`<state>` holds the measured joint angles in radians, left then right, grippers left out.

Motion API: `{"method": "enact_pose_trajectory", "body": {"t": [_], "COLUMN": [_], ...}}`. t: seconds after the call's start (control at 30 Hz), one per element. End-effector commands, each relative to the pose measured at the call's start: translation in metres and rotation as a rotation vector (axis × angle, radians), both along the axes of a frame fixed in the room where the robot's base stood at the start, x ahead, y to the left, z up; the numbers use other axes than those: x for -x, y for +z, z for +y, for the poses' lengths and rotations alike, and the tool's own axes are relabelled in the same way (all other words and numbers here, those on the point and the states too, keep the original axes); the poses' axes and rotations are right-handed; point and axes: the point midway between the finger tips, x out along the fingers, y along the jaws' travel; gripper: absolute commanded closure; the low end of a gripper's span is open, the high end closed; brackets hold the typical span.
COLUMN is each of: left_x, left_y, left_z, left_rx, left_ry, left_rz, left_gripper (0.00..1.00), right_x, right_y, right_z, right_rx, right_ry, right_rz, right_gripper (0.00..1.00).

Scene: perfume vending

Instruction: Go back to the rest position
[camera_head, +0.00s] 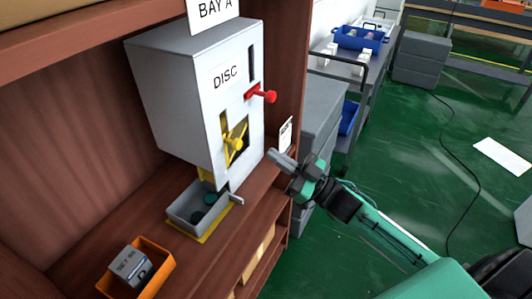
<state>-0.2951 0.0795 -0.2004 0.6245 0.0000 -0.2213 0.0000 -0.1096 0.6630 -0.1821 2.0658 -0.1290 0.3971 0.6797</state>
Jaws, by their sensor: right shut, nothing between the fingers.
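My right gripper (276,159) is shut and empty. It is in the air at the shelf's right edge, just right of the dispenser and apart from it. My right arm comes in from the lower right. My left gripper is out of view. The white-grey dispenser (180,90) labelled DISC stands on the wooden shelf under a BAY A sign (214,9). It has a red lever (262,95) and a yellow handle (235,142) in its front opening. Below it, a grey tray (183,210) holds dark green discs (205,205).
An orange bin (157,278) with a grey labelled box (129,266) stands on the shelf (205,262) at lower left. A small white card (286,134) is behind my gripper. A grey cart with blue bins (358,37) stands behind. Green floor (400,150) is open at right, with a black cable.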

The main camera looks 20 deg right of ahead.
Motion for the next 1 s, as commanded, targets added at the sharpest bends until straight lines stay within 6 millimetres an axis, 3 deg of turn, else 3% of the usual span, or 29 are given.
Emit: {"method": "enact_pose_trajectory", "body": {"t": [0.27, 0.37, 0.43, 0.57, 0.6, 0.73, 0.87, 1.0], "left_x": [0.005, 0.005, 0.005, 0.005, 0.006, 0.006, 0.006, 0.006], "left_y": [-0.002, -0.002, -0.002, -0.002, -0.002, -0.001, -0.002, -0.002], "left_z": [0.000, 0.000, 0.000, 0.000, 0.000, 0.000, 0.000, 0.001], "left_rx": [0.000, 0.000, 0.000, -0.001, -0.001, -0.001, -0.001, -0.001], "left_ry": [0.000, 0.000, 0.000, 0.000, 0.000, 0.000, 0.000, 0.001], "left_rz": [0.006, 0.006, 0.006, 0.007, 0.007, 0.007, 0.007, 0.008], "left_gripper": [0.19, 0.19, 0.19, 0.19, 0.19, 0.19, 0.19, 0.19], "right_x": [0.003, -0.007, -0.019, -0.042, -0.046, -0.044, -0.023, 0.020], "right_y": [-0.004, -0.023, -0.051, -0.134, -0.164, -0.262, -0.359, -0.457], "right_z": [-0.005, -0.012, -0.022, -0.051, -0.060, -0.085, -0.102, -0.111], "right_rx": [0.000, 0.004, 0.012, 0.046, 0.060, 0.117, 0.181, 0.262], "right_ry": [-0.005, -0.040, -0.094, -0.231, -0.273, -0.395, -0.490, -0.563], "right_rz": [0.004, 0.039, 0.091, 0.239, 0.293, 0.470, 0.651, 0.850], "right_gripper": [1.00, 1.00, 1.00, 1.00, 1.00, 1.00, 1.00, 1.00]}}
